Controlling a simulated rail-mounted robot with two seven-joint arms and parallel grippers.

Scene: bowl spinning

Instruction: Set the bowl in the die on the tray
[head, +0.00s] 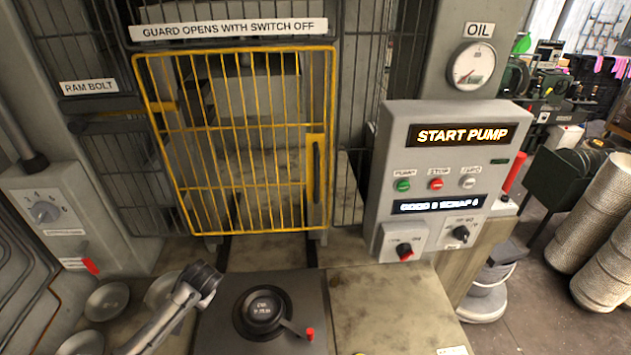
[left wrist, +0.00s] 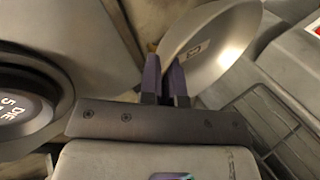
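The bowl (left wrist: 225,42) is a shiny metal bowl with a small square mark inside. In the left wrist view its near rim lies between the dark purple fingers of my left gripper (left wrist: 165,72), which are close together on it. In the head view my left gripper (head: 205,281) is over the counter left of the tray, with the bowl (head: 161,290) partly hidden behind it. The die (head: 264,308) is a round dark piece with pale lettering on the dark tray (head: 224,335). It also shows in the left wrist view (left wrist: 22,108). My right gripper is not seen.
More metal bowls (head: 107,300) stand on the counter at the left. A red-tipped handle (head: 310,334) sticks out beside the die. The yellow guard gate (head: 250,140) stands behind the tray. The control panel (head: 440,165) is at the right, above bare counter (head: 390,310).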

